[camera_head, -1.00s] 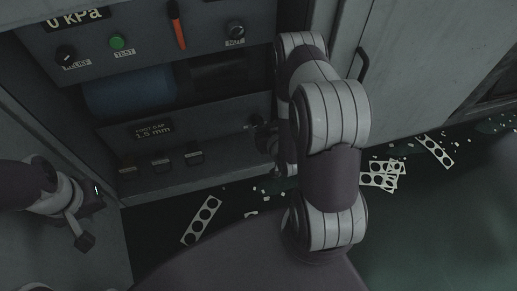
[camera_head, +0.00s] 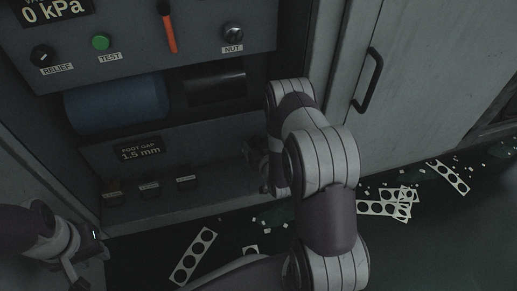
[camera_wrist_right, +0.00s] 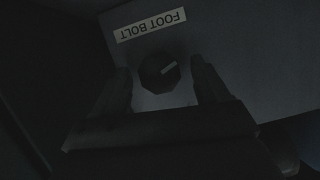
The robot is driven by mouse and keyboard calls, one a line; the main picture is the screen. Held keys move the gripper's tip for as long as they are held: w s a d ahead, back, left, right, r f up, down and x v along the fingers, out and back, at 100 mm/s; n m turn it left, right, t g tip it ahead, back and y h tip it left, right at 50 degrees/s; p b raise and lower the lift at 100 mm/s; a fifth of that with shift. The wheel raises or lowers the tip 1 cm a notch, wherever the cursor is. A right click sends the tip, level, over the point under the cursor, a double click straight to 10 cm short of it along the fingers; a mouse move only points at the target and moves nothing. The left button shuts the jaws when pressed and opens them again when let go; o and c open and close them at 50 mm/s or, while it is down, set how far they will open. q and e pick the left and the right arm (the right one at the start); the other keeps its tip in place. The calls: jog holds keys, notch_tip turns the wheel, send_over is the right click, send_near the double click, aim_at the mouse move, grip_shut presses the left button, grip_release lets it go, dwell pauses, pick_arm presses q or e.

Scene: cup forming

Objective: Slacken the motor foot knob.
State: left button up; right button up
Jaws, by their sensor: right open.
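A dark round knob (camera_wrist_right: 160,72) with a pale pointer line sits on the grey panel under an upside-down FOOT BOLT label (camera_wrist_right: 150,25) in the right wrist view. My right gripper (camera_wrist_right: 163,88) is open, with one finger on each side of the knob. I cannot tell whether the fingers touch it. In the head view my right gripper (camera_head: 258,160) is at the right end of the lower panel, and it and my arm hide the knob. A display (camera_head: 141,148) there reads FOOT GAP 1.5 mm. My left gripper (camera_head: 80,284) is low at the left, partly cut off.
Above are a blue cylinder (camera_head: 118,103), a RELIEF knob (camera_head: 42,56), a green TEST button (camera_head: 101,42), a red-orange handle (camera_head: 168,34) and a NUT knob (camera_head: 232,33). Several small dark controls (camera_head: 149,188) line the ledge. Punched strips (camera_head: 193,256) and scraps litter the floor.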

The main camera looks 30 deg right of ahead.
jog(key=c, duration=1.1)
jog(key=shift+o, duration=0.2)
jog(key=shift+r, duration=0.1)
